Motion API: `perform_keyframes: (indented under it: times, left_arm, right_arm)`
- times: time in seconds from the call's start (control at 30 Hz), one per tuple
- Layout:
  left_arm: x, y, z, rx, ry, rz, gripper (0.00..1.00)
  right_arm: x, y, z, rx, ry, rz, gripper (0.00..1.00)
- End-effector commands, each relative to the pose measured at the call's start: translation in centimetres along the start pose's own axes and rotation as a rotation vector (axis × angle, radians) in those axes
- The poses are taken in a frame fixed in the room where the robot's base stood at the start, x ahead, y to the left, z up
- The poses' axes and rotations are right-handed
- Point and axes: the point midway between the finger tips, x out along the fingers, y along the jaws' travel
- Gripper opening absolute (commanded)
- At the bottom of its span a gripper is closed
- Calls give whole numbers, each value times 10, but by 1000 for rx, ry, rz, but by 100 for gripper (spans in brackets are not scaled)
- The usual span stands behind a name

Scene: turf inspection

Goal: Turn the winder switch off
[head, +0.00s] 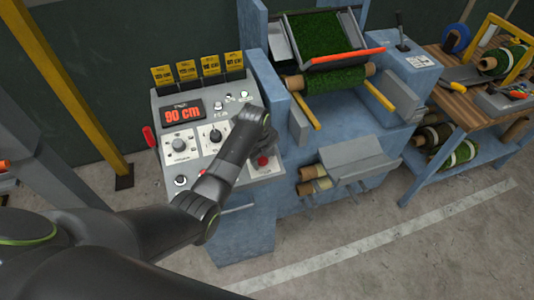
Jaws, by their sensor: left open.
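A sloped grey control panel (165,108) stands on the blue machine. It carries a lit display (182,113) reading 90 cm, a grey dial (180,146), a black-pointer dial (215,135), a lower-left knob (181,181), small switches (243,94) along the top right and a red button (262,160). The small labels are unreadable, so I cannot tell which control is the winder switch. My left gripper (250,125) is over the right part of the panel, open. My arm hides part of the panel, and contact is unclear. My right gripper is out of view.
Yellow-and-black cards (211,66) stand along the panel's top edge. A red handle (149,137) sticks out at its left. A turf roll (333,80) lies on the machine to the right. A wooden workbench (460,103) with tools and reels stands farther right. Floor in front is clear.

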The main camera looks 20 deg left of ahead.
Motion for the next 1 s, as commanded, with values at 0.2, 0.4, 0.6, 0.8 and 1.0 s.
perform_keyframes:
  times: [0.2, 0.4, 0.6, 0.8, 1.0]
  left_arm:
    - [0, 0, 0, 0, 0, 0, 53]
    - [0, 0, 0, -1, 0, 0, 27]
    - [0, 0, 0, -2, 0, 0, 11]
    - [1, 1, 0, -29, 1, -8, 11]
    - [1, 1, 0, -121, 1, -38, 11]
  right_arm:
    - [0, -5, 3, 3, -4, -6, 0]
    - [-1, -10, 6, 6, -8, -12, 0]
    - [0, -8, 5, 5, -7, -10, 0]
    - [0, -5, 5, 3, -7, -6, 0]
    - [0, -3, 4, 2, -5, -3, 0]
